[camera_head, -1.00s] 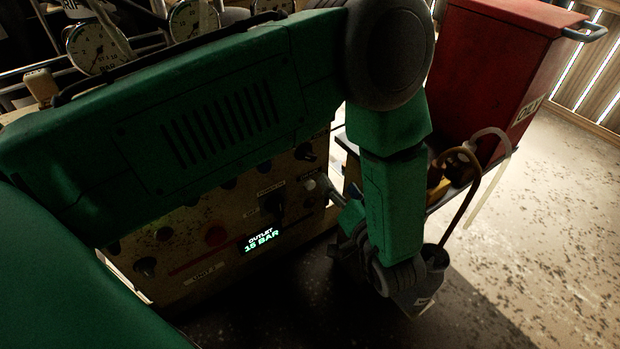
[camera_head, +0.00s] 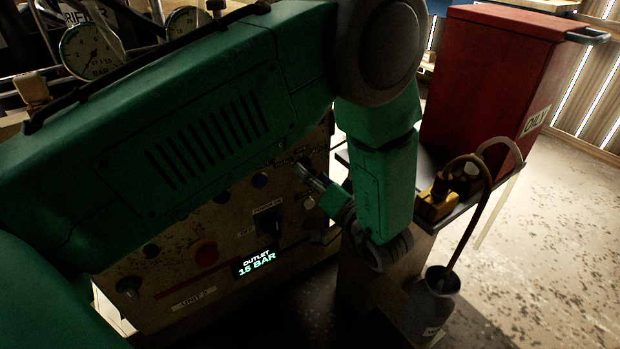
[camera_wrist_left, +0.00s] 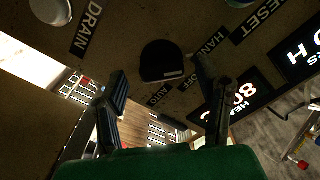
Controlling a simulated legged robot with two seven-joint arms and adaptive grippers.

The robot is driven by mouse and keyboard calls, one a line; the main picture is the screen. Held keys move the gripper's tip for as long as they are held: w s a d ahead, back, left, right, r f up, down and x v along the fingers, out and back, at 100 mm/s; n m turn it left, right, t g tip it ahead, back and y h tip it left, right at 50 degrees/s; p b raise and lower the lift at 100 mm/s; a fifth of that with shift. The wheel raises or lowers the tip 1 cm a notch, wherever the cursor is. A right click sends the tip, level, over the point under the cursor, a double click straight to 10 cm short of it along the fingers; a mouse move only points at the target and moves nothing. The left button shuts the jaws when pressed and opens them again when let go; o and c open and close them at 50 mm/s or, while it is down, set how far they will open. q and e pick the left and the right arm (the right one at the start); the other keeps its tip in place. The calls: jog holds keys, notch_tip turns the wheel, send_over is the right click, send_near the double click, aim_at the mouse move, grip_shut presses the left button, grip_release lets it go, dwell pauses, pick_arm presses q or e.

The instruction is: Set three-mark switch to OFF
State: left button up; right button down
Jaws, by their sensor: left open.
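The three-mark switch shows in the left wrist view as a dark rounded knob (camera_wrist_left: 163,62) with a pale strip on its lower edge. HAND (camera_wrist_left: 214,42), OFF (camera_wrist_left: 189,84) and AUTO (camera_wrist_left: 157,97) labels sit around it. I cannot tell surely which mark it is set to. My left gripper (camera_wrist_left: 168,88) is open, its two fingers below and either side of the knob, apart from it. In the head view the left gripper (camera_head: 304,170) is at the upper right of the panel and hides that spot. My right gripper is not in view.
Gauges (camera_head: 92,50) stand behind my arm.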

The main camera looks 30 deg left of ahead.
pick_arm(q)
jog(key=shift+w+a, duration=0.2)
jog(key=shift+a, duration=0.6)
jog(key=c, duration=1.2)
jog(key=shift+o, duration=0.2)
jog(key=shift+d, duration=0.1)
